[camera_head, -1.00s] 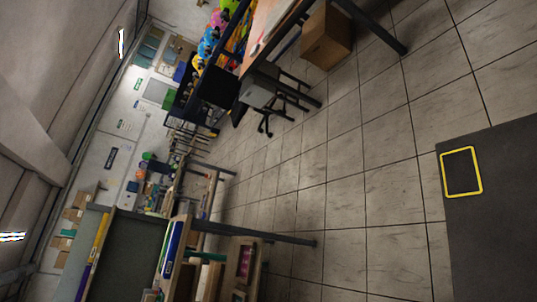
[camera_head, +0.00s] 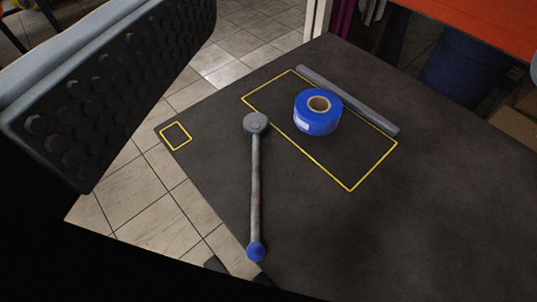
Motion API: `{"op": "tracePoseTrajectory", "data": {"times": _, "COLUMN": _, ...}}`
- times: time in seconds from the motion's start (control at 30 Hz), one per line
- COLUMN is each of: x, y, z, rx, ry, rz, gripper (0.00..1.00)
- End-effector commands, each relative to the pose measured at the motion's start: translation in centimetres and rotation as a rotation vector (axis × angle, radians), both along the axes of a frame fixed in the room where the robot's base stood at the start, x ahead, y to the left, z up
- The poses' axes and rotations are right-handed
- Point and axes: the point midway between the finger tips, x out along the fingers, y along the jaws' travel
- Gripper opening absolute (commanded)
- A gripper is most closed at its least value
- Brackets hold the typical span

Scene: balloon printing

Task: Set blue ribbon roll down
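The blue ribbon roll (camera_head: 317,122) lies flat on the dark tabletop (camera_head: 420,220), its pale core facing up and a white label on its side. It is inside a large yellow outline (camera_head: 373,167). My gripper (camera_head: 120,85) shows as one large studded finger pad at the left, close to the camera. Nothing is against that pad, and the roll is well apart from it. The other finger is mostly out of view; a grey-blue edge at the right border may be part of it.
A grey lever with a blue knob (camera_head: 256,250) extends across the table left of the roll. A grey bar (camera_head: 350,100) runs along the outline's far side. A small yellow square (camera_head: 176,136) marks the left corner. A blue barrel (camera_head: 460,75) stands beyond the table.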

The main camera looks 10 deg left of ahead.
Motion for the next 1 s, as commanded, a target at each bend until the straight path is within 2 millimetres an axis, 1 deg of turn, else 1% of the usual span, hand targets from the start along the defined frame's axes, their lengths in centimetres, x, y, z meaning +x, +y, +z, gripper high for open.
{"op": "tracePoseTrajectory", "data": {"times": 0.07, "x": -0.6, "y": 0.0, "z": 0.2, "rx": 0.003, "ry": -0.022, "rz": 0.0, "gripper": 1.0}}
{"op": "tracePoseTrajectory", "data": {"times": 0.13, "x": -0.5, "y": 0.0, "z": 0.2, "rx": 0.003, "ry": -0.021, "rz": 0.0, "gripper": 1.0}}
{"op": "tracePoseTrajectory", "data": {"times": 0.27, "x": 1.1, "y": 0.0, "z": -0.1, "rx": -0.004, "ry": 0.042, "rz": 0.0, "gripper": 1.0}}
{"op": "tracePoseTrajectory", "data": {"times": 0.5, "x": 6.4, "y": -0.1, "z": -1.4, "rx": -0.029, "ry": 0.277, "rz": 0.004, "gripper": 1.0}}
{"op": "tracePoseTrajectory", "data": {"times": 0.67, "x": 9.7, "y": -0.2, "z": -2.6, "rx": -0.044, "ry": 0.443, "rz": 0.013, "gripper": 1.0}}
{"op": "tracePoseTrajectory", "data": {"times": 0.8, "x": 12.4, "y": -0.2, "z": -3.8, "rx": -0.058, "ry": 0.587, "rz": 0.023, "gripper": 1.0}}
{"op": "tracePoseTrajectory", "data": {"times": 1.0, "x": 16.1, "y": -0.3, "z": -5.8, "rx": -0.075, "ry": 0.793, "rz": 0.044, "gripper": 1.0}}
